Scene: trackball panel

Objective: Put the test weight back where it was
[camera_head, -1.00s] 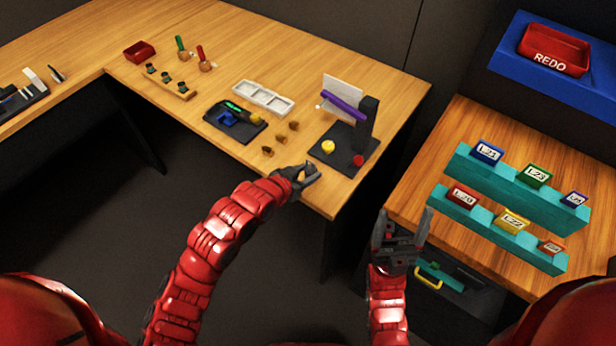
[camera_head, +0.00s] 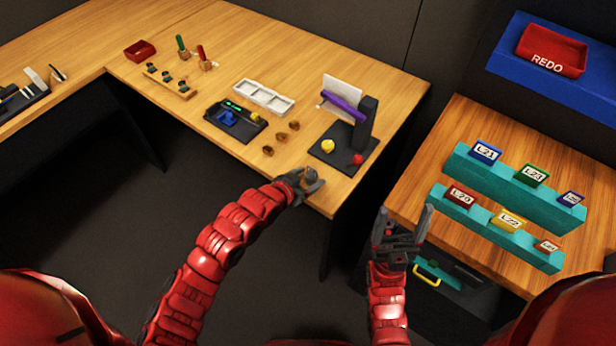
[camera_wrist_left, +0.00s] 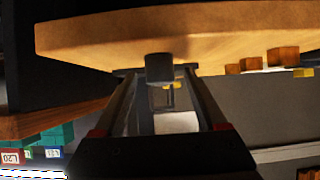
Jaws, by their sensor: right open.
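I cannot tell for certain which thing is the test weight. In the left wrist view, a small dark grey block (camera_wrist_left: 158,68) shows between the fingertips of my left gripper, in front of the wooden table edge. Whether the fingers touch it is unclear. In the head view my left gripper (camera_head: 312,180) is at the table's front right corner, just in front of a black stand (camera_head: 333,158) with a yellow disc (camera_head: 328,146) and a red knob (camera_head: 357,159). My right gripper (camera_head: 405,222) is open and empty, pointing up beside the right table.
Three brown pieces (camera_head: 281,138) stand left of the stand, near a white tray (camera_head: 264,97) and a black panel (camera_head: 236,121). Teal racks (camera_head: 520,193) with labelled blocks are on the right table. A red REDO bin (camera_head: 551,50) sits on a blue shelf. Table wood (camera_head: 345,190) is bare near the corner.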

